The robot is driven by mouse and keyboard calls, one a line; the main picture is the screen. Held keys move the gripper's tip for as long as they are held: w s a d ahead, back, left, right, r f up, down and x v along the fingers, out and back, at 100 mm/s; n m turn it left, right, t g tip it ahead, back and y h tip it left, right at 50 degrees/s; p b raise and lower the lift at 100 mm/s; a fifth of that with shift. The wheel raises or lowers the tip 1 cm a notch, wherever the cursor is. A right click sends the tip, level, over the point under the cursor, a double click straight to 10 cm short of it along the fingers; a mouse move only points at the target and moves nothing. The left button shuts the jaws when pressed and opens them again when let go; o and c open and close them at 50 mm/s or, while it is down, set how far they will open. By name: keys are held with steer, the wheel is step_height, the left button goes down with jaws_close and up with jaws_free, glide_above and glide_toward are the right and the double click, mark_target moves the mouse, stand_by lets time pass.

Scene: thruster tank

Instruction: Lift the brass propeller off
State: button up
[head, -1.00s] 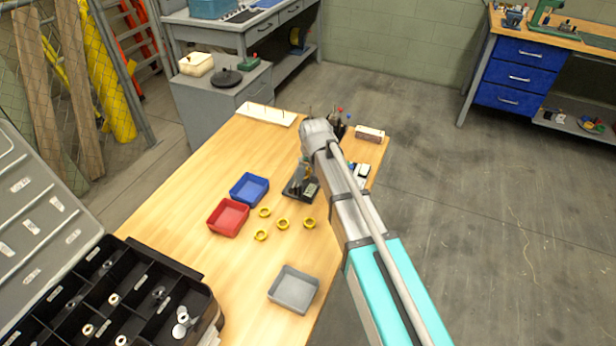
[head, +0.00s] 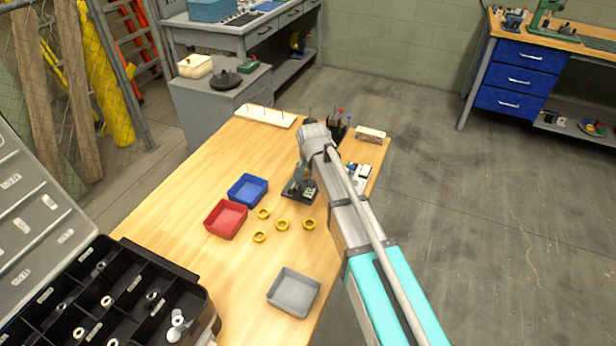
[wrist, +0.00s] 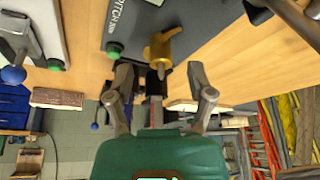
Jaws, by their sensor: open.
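The brass propeller (wrist: 165,45) shows in the wrist view as a small yellow-brown piece with a pointed tip. It is at a dark grey board marked "PITCH" (wrist: 150,20). My gripper (wrist: 161,72) is open, its two fingers apart on either side of the line to the propeller. The propeller lies just beyond the fingertips, with nothing held. I cannot tell whether a finger touches it. In the head view the dark fixture (head: 299,190) stands on the wooden table, partly behind my arm; the propeller cannot be made out there.
Yellow rings (head: 281,225) lie near the blue tray (head: 247,177), red tray (head: 226,232) and grey tray (head: 293,297). A black compartment case (head: 178,272) stands at the lower left. A white pegged board (head: 265,122) is at the back.

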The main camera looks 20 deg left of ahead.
steer(key=shift+b+x, duration=0.95)
steer(key=shift+x, duration=0.45)
steer(key=shift+s, duration=0.1)
jaws_close()
